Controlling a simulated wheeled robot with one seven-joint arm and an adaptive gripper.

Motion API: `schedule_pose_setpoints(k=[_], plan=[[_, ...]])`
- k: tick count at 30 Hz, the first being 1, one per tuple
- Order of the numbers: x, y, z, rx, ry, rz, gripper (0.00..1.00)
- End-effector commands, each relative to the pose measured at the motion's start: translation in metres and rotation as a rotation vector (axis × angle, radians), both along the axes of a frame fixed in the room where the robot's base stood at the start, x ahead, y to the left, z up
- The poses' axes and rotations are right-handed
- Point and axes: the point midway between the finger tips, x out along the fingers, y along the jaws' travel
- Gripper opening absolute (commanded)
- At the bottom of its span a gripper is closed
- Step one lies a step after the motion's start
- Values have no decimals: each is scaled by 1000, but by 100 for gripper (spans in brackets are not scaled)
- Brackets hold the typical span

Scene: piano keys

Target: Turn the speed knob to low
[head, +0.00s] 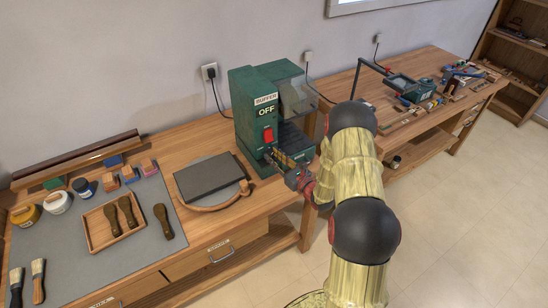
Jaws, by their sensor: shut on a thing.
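The green buffer machine (246,105) stands on the wooden bench, with an "OFF" sign (266,112) and a red switch (268,135) on its front. My gripper (272,160) is at the lower front of the machine, below the red switch, reaching in from the right. Its fingers are shut on the speed knob, which they cover. The knob's pointer and its low mark cannot be made out.
A dark flat slab (210,177) and a curved wooden-handled piece (222,203) lie left of the machine. A clear guard (297,97) is on the machine's right side. A second bench (420,120) stands at the right.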

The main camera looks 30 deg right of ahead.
Motion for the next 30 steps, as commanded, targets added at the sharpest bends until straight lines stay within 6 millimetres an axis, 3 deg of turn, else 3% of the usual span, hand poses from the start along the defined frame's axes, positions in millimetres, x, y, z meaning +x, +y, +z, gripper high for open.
schedule_pose_setpoints(k=[5, 17, 30], plan=[[0, 0, 0, 0, 0, -1, 0], [0, -1, 0, -84, -4, -1, 0], [0, 0, 0, -451, -16, -1, 0]])
